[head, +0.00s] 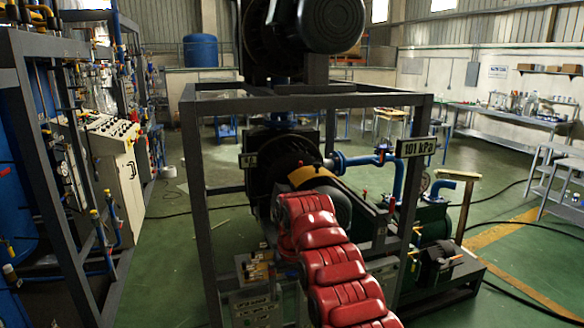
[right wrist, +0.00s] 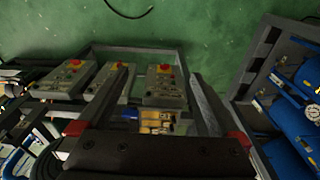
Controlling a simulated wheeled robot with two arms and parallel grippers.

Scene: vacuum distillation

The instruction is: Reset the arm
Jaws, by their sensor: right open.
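My right arm (head: 335,262), red and segmented, reaches up from the bottom of the head view into the dark metal frame (head: 205,215). Its gripper is not clear there, hidden by the arm. In the right wrist view my right gripper (right wrist: 160,72) has its two fingers spread apart with nothing held between them. Beyond the fingers are grey control boxes (right wrist: 166,84) with red buttons on yellow. My left gripper is in neither view.
The frame holds a motor (head: 330,22) on top and a "101 kPa" display (head: 416,147) at right. Blue pipes (head: 365,160) run beside the arm. A rack with a control cabinet (head: 120,170) stands left. Green floor (head: 175,250) is open between.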

